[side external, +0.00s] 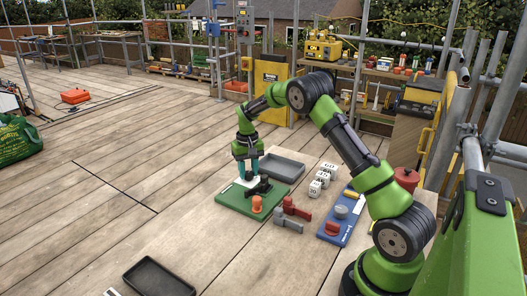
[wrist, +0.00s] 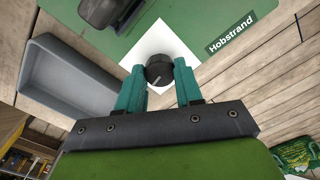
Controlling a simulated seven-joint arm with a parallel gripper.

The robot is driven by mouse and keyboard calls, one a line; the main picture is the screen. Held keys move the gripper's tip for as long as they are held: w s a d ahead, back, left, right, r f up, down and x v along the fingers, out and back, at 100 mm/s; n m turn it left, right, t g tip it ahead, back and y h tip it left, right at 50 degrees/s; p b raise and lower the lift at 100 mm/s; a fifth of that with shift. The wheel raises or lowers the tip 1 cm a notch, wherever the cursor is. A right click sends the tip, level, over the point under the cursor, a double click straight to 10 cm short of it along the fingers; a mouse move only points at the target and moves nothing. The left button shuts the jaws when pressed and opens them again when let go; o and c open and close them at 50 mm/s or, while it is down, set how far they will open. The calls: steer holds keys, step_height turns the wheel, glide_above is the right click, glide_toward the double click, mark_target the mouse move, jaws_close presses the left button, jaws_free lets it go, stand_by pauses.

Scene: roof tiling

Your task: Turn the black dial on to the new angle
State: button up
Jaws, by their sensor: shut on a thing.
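The black dial (wrist: 159,70) shows in the wrist view as a dark round knob with a pale pointer line, on a white square plate (wrist: 181,47). The plate lies on a green board (wrist: 215,15) labelled Hobstrand. My gripper (wrist: 160,82) has its teal fingers on either side of the dial, shut on it. In the side external view my gripper (side external: 248,172) points down at the back of the green board (side external: 232,200); the dial is hidden there by the fingers.
The board also carries a black part (side external: 259,188) and an orange knob (side external: 257,204). A grey tray (side external: 282,167) lies behind it. Red and grey handles (side external: 289,222), white number blocks (side external: 320,183) and a blue board (side external: 340,220) stand to the right. A dark tray (side external: 158,278) lies in front.

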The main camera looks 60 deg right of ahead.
mark_target(248, 173)
steer(key=shift+r, duration=0.1)
steer(key=o, duration=1)
steer(key=shift+o, duration=0.2)
step_height(248, 173, up, 17)
